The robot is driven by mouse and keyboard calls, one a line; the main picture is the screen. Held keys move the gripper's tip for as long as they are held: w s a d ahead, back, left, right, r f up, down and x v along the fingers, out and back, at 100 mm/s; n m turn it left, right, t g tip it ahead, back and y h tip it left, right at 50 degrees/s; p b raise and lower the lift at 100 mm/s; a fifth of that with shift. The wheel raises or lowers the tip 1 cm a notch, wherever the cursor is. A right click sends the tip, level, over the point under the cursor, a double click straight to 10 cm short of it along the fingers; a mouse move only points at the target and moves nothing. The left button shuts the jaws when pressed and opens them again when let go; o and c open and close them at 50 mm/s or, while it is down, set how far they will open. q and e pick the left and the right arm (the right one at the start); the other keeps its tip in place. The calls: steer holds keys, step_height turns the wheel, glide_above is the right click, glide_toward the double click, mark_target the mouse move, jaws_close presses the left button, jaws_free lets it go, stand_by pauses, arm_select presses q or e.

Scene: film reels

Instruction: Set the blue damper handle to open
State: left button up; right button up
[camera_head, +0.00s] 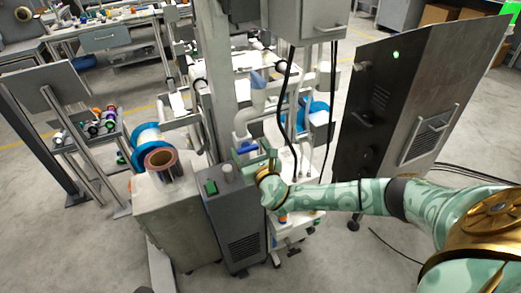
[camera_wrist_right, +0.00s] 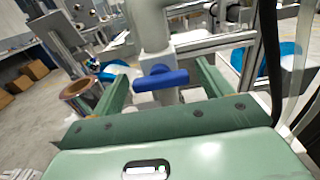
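The blue damper handle (camera_wrist_right: 161,80) sits on a pale grey pipe (camera_wrist_right: 152,28) in the right wrist view. It lies across the pipe, nearly level in that picture. In the head view a small part of the blue handle (camera_head: 243,146) shows just behind my right gripper (camera_head: 254,152). The right gripper also shows in the wrist view (camera_wrist_right: 163,76), its two green fingers spread apart, one on each side of the handle. I see no contact between fingers and handle. My left gripper is in neither view.
A grey cabinet (camera_head: 236,222) with a green switch stands below my gripper, beside a metal box (camera_head: 178,222) carrying a copper-coloured reel (camera_head: 160,158). Black cables (camera_head: 289,105) hang close to the gripper. A tall dark cabinet (camera_head: 378,105) stands to the right.

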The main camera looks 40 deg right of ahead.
steer(key=c, duration=0.7)
